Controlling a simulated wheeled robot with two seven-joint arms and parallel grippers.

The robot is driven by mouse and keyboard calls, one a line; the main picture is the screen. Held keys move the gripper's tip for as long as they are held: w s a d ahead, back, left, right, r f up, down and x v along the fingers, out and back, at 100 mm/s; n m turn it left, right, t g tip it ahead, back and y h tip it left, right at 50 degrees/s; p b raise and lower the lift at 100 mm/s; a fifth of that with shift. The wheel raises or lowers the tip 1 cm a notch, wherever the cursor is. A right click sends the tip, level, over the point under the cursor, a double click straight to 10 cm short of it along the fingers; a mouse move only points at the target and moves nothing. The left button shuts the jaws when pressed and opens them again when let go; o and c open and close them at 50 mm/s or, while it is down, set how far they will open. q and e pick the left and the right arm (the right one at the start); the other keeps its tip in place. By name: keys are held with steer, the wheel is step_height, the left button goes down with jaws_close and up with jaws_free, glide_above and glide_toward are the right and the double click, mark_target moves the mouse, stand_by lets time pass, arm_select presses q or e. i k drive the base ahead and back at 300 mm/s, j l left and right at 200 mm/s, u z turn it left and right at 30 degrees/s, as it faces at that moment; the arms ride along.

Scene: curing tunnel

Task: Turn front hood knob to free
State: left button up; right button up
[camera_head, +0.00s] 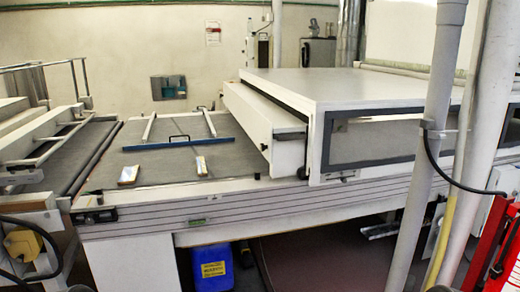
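The white hood (385,88) of the curing tunnel covers the right part of the conveyor, with a window in its near side. A small dark knob-like part (302,173) sits low at the hood's near left corner, just above the machine's side rail. Another small dark part (257,176) is on the belt's near edge, to its left. Both are too small to show how they are turned, and I cannot tell for sure which is the front hood knob. Neither of my grippers shows in the head view.
The grey belt (225,162) carries a blue-edged frame (178,144) and two small pieces. Grey vertical pipes (425,150) stand in front of the hood's right part. A red frame (492,245) is at bottom right. A blue container (212,268) stands under the machine.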

mark_target(262, 147)
steer(key=i+z, duration=0.15)
steer(key=i, duration=0.3)
steer(key=i+j+z, duration=0.15)
steer(key=i, duration=0.3)
steer(key=i+j+z, duration=0.15)
steer(key=i, duration=0.3)
steer(key=i+j+z, duration=0.15)
steer(key=i, duration=0.25)
